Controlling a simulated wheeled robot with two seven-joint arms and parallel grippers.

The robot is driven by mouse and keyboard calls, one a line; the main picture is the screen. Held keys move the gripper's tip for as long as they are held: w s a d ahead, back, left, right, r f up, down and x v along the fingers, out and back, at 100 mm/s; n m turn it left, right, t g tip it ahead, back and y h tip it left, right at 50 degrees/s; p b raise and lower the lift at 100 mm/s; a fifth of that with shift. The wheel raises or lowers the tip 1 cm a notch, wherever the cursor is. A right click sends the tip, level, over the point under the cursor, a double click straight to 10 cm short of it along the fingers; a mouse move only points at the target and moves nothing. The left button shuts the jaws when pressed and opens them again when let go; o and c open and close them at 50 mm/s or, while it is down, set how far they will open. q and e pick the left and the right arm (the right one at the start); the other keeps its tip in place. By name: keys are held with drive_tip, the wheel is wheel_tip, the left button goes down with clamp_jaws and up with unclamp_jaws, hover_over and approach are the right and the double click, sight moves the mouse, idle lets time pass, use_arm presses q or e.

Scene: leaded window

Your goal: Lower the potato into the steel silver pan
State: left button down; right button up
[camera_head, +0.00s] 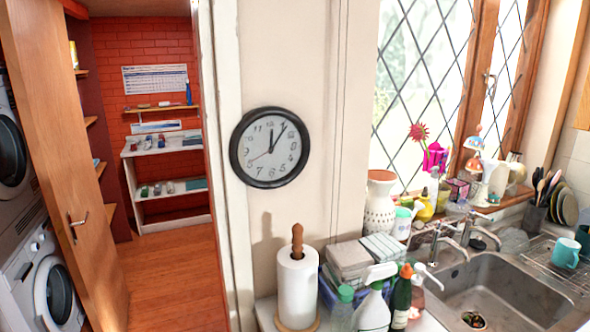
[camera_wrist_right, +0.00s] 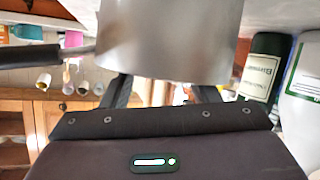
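A steel silver pan (camera_wrist_right: 170,40) fills the upper middle of the right wrist view, close to the camera. Its smooth outer wall shows, and a dark handle (camera_wrist_right: 28,56) on a metal stem reaches to the left. The two dark fingers of my right gripper (camera_wrist_right: 163,90) stand apart below the pan in the picture. Their tips are hidden behind the pan's wall, so I cannot tell whether they hold something. The inside of the pan is hidden. No potato shows in either view. Neither gripper shows in the head view.
In the head view a paper towel roll (camera_head: 297,285), a spray bottle (camera_head: 372,305) and a dark green bottle (camera_head: 402,298) crowd the counter. A sink (camera_head: 495,285) lies to the right. In the wrist view a green bottle (camera_wrist_right: 263,65) and a white bottle (camera_wrist_right: 303,80) stand near the pan.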

drive_tip(key=o, duration=0.3)
drive_tip(key=shift+s, duration=0.1)
drive_tip(key=shift+a+f, duration=0.1)
